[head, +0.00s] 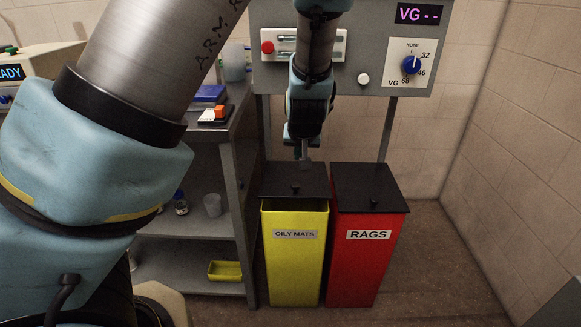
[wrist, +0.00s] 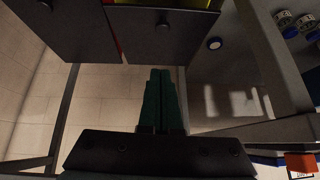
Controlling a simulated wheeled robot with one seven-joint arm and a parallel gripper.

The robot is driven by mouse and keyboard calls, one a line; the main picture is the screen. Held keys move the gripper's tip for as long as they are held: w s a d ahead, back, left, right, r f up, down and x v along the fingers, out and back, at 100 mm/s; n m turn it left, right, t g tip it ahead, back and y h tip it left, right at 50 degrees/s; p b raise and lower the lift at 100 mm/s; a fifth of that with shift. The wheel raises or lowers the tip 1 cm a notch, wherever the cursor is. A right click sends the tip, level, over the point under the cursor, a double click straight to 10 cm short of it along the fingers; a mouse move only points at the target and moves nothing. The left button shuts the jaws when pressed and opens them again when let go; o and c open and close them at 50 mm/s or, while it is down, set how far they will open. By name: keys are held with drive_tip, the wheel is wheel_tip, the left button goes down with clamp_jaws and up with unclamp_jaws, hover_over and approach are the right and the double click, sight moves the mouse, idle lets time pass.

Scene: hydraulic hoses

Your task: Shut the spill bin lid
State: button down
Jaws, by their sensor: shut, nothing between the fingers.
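The yellow bin (head: 295,262), labelled OILY MATS, stands under the panel. Its dark lid (head: 283,181) with a small knob is nearly flat. A dark yellow strip of the inside shows below the lid's front edge, so it looks slightly open. In the wrist view the same lid (wrist: 190,42) is at the top, with a bit of yellow beyond it. My gripper (head: 304,156) points down at the lid's rear edge. Its green fingers (wrist: 161,72) are shut together and empty, with tips close to that edge. I cannot tell whether they touch it.
A red bin (head: 366,258) labelled RAGS, with its dark lid down (head: 368,186), stands close at the right. A metal shelf unit (head: 240,190) stands at the left, with a yellow tray (head: 225,271) low down. The grey control panel (head: 345,75) is behind my gripper. Open floor lies right of the bins.

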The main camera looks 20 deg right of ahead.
drive_tip(key=b, duration=0.1)
hover_over(297, 187)
wheel_tip(297, 187, down, 7)
drive_tip(key=shift+w, duration=0.15)
wheel_tip(297, 187, down, 3)
drive_tip(key=shift+f, duration=0.65)
